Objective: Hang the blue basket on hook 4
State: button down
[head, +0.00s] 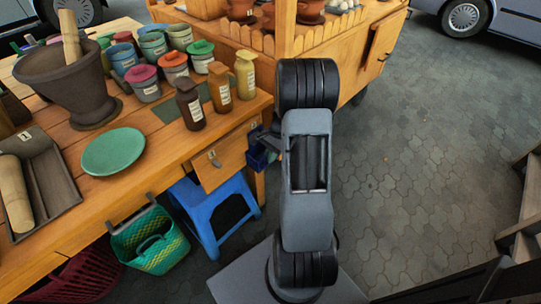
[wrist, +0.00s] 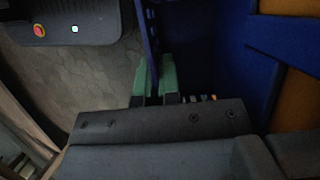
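The blue basket (head: 258,158) shows as a small dark blue patch at the right end of the wooden table, mostly hidden behind my arm. In the wrist view, its blue walls (wrist: 232,60) fill the right side. My gripper (wrist: 155,85) has green finger pads closed on a thin blue strip of the basket, its rim or handle. In the head view, my gripper (head: 264,138) is partly hidden by my arm, next to the drawer. Dark hooks (head: 151,197) show at the table's front edge above a green and yellow basket. No hook number is readable, so I cannot tell which is hook 4.
The green and yellow basket (head: 150,240) hangs below the table edge, with a dark red basket (head: 85,277) at its left. A blue stool (head: 205,205) stands under the table. Jars, a mortar (head: 68,80) and a green plate (head: 113,151) crowd the tabletop. The paving at right is open.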

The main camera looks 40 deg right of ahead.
jog(key=c, duration=1.2)
grip_release()
jog(key=shift+c, duration=0.2)
jog(key=s+p+v, duration=0.1)
jog(key=p+v, duration=0.2)
jog(key=v, duration=1.1)
jog(key=s+a+r+n+t+h+p, duration=0.1)
jog(key=s+a+r+n+p, duration=0.2)
jog(key=r, duration=0.6)
jog(key=s+a+r+n+t+h+p, duration=0.2)
jog(key=s+a+r+n+p, duration=0.2)
jog(key=a+r+n+p, duration=0.3)
jog(key=s+a+r+n+t+h+p, duration=0.1)
jog(key=s+a+r+n+p, duration=0.2)
jog(key=a+r+n+p, duration=0.3)
jog(key=a+r+p, duration=0.3)
jog(key=a+r, duration=0.3)
jog(key=a, duration=0.1)
jog(key=shift+s, duration=0.2)
